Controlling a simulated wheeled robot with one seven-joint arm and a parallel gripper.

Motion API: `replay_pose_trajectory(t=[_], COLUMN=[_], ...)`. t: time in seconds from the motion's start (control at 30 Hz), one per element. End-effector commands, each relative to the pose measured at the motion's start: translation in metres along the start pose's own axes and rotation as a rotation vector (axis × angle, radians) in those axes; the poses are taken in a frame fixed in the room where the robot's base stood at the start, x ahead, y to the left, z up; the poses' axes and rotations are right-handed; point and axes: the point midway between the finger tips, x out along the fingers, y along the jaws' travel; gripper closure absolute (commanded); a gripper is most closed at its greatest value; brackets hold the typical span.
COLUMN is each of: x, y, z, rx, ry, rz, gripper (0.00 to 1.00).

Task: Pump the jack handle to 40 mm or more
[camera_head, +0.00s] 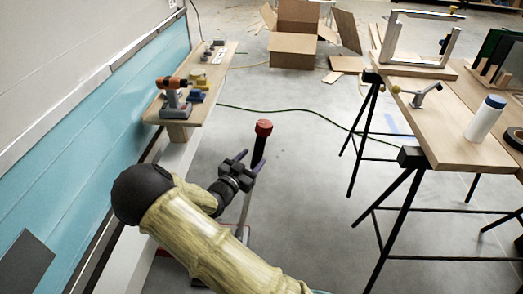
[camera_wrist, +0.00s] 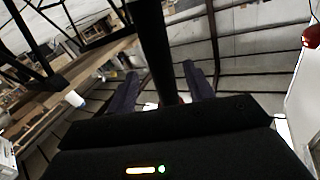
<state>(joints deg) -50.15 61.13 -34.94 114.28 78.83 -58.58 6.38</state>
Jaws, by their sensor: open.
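The jack handle (camera_head: 259,148) stands up from the floor, slightly tilted, with a red knob (camera_head: 263,127) on top, a black grip and a thin metal shaft. My gripper (camera_head: 251,160) is at the grip's lower part, below the knob. In the wrist view the dark handle (camera_wrist: 153,45) runs between the two fingers of my gripper (camera_wrist: 161,86). The fingers are apart, with visible space on both sides of the handle. The red jack body (camera_head: 240,232) is low on the floor, mostly hidden behind my arm.
A wooden bench (camera_head: 215,75) with an orange-and-grey drill (camera_head: 173,95) runs along the teal camper wall (camera_head: 110,140) at left. A trestle table (camera_head: 450,140) with a white bottle (camera_head: 485,118) stands at right. Cardboard boxes (camera_head: 293,48) lie at the back. The floor between is mostly clear.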

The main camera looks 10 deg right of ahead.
Motion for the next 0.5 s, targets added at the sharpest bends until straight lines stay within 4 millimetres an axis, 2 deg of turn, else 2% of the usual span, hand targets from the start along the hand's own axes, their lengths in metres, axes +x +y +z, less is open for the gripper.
replay_pose_trajectory(t=[0.1, 0.3, 0.5], x=[0.023, 0.053, 0.065], y=[0.001, 0.0, 0.0], z=[0.001, 0.001, 0.0], rx=[0.001, 0.002, 0.0], ry=[0.002, 0.002, 0.001], rz=[0.003, 0.002, 0.001], gripper=[0.48, 0.48, 0.48])
